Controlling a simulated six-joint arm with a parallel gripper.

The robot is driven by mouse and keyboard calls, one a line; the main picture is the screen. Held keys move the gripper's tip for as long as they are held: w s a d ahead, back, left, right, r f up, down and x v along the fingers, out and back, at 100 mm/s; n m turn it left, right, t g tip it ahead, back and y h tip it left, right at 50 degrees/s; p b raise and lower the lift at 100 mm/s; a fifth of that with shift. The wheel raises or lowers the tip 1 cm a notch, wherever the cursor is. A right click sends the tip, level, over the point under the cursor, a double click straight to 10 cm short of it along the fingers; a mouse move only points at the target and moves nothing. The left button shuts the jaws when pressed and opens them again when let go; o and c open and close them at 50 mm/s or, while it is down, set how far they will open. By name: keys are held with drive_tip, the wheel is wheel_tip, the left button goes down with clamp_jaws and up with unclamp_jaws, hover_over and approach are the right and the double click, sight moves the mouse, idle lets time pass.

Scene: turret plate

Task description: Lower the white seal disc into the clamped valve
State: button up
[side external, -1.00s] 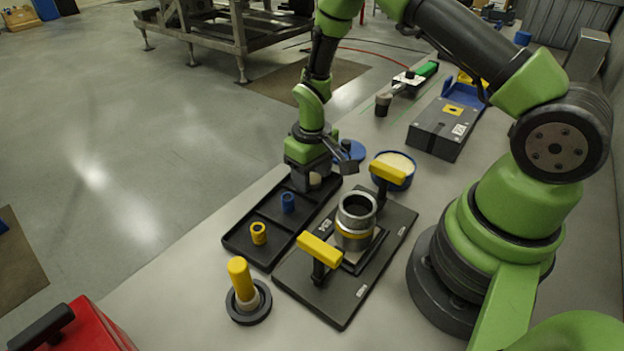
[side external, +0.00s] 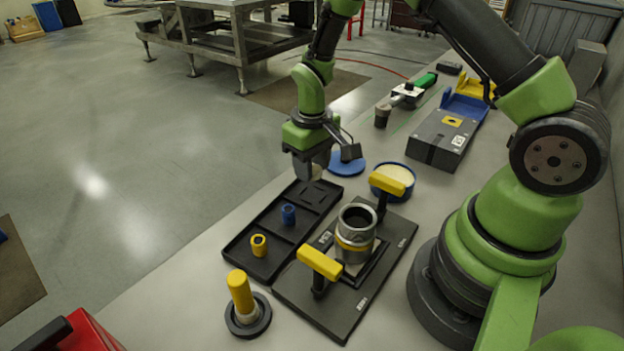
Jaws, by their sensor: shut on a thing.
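My gripper (side external: 313,172) is above the far compartment of the black tray. It is shut on the white seal disc (side external: 316,173), a small pale piece mostly hidden by the fingers, and holds it clear of the tray. The valve (side external: 355,235), a grey metal cylinder with a yellow band and an open top, stands upright on a black plate, to the right of and nearer than my gripper. Two yellow-handled clamps stand beside it, one in front (side external: 319,262) and one behind (side external: 387,184).
The black tray (side external: 236,246) holds a blue ring (side external: 288,214) and a yellow ring (side external: 258,246). A yellow-handled tool (side external: 241,293) stands in a round black base at the front. Behind are a blue tub (side external: 380,193), a blue disc (side external: 347,165) and a dark grey box (side external: 440,140).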

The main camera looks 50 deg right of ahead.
drive_tip(key=r, duration=0.4)
drive_tip(key=shift+s+a+r, duration=0.1)
drive_tip(key=shift+a+r, duration=0.15)
drive_tip(key=shift+r, duration=0.05)
drive_tip(key=s+a+r+n, duration=0.3)
drive_tip(key=s+a+r, duration=0.1)
drive_tip(key=s, duration=0.3)
drive_tip(key=s+a+r+n, duration=0.2)
drive_tip(key=s+a+r, duration=0.2)
drive_tip(key=s, duration=0.3)
drive_tip(key=shift+d+f, duration=0.2)
drive_tip(key=shift+f, duration=2.2)
drive_tip(key=shift+f, duration=0.15)
drive_tip(key=shift+f, duration=0.6)
